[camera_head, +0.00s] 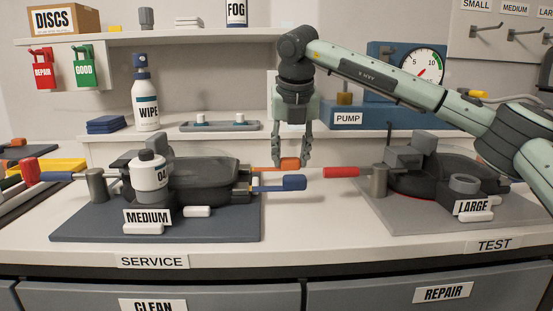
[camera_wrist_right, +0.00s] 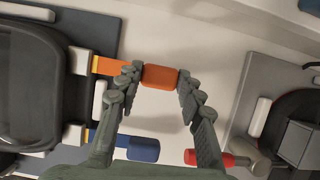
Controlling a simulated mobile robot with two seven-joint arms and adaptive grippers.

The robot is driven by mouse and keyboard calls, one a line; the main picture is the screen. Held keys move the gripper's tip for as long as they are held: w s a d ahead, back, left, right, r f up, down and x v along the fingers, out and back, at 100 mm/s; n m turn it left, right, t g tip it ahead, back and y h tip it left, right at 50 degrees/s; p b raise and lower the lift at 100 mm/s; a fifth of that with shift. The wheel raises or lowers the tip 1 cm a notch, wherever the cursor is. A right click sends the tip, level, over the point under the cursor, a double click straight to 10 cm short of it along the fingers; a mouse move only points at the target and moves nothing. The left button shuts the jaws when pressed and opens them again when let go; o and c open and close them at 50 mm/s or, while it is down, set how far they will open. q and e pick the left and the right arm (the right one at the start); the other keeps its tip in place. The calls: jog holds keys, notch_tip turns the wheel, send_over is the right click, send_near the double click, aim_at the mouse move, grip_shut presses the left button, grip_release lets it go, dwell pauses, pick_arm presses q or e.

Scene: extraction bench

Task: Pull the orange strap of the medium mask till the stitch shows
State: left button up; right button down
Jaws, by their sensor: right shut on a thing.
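The medium mask (camera_head: 205,175), dark with a grey and white canister at its front, lies on a dark mat behind the MEDIUM label (camera_head: 148,217). Its orange strap (camera_head: 262,168) runs right from the mask and ends in a thick orange tab (camera_wrist_right: 160,77). My right gripper (camera_head: 290,158) points down and is shut on that tab, one finger on each side. In the right wrist view a thin yellow band (camera_wrist_right: 96,64) shows on the strap beside the white buckle (camera_wrist_right: 80,61). My left gripper is not in view.
A blue strap tab (camera_head: 290,183) lies just in front of the orange one. A white bottle (camera_head: 146,100) and a tray (camera_head: 220,125) stand behind.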

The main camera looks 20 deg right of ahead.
jog(key=c, duration=1.2)
grip_release()
jog(key=v, duration=1.2)
jog(key=shift+s+f, duration=0.1)
